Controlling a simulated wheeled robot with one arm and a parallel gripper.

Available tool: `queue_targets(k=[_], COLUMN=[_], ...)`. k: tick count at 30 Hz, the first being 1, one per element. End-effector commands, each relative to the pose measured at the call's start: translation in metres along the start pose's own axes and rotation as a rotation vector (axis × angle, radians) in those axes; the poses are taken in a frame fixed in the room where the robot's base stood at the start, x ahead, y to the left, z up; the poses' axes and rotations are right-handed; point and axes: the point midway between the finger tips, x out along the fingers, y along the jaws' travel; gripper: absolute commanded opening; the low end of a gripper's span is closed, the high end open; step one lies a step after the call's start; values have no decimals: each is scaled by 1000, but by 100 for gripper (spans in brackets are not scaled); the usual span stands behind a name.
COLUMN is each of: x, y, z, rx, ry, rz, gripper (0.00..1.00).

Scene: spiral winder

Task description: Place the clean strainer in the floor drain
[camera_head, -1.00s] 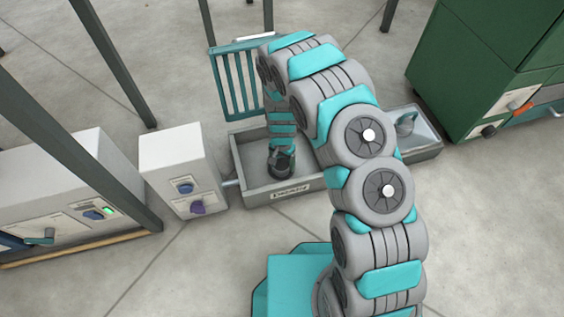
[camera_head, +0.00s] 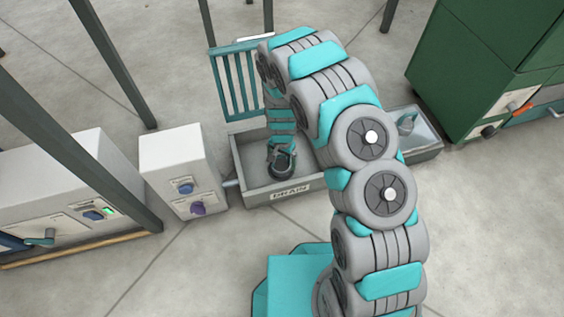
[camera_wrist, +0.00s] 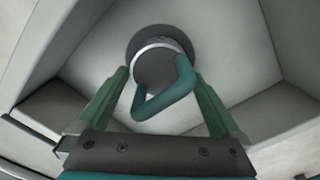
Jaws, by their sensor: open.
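The strainer (camera_wrist: 156,68) is a grey disc with a light rim and a teal loop handle (camera_wrist: 165,104). In the wrist view it lies within the dark round floor drain (camera_wrist: 184,41); whether it is fully seated I cannot tell. My gripper (camera_wrist: 160,73) is open, with one green finger on each side of the handle and gaps between. In the head view my gripper (camera_head: 281,160) is low inside the grey basin (camera_head: 292,190) labelled as a drain. The strainer is small and mostly hidden by my gripper there.
A white control box (camera_head: 182,172) with knobs stands left of the basin. A second basin with water (camera_head: 424,126) adjoins it at right, partly behind my arm. A teal rack (camera_head: 237,86) stands behind. A green cabinet (camera_head: 482,62) is at right. The foreground floor is clear.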

Motion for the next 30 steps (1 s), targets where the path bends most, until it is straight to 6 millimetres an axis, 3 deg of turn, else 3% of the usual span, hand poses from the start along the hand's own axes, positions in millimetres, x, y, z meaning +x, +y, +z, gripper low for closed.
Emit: queue_targets(k=[15, 20, 27, 30], x=[-88, -103, -109, -125], y=[0, 0, 2, 8], z=[-1, 0, 0, -2], rx=[0, 1, -1, -10], ry=[3, 1, -1, -1], rz=[-1, 0, 1, 1], gripper=[100, 100, 100, 100])
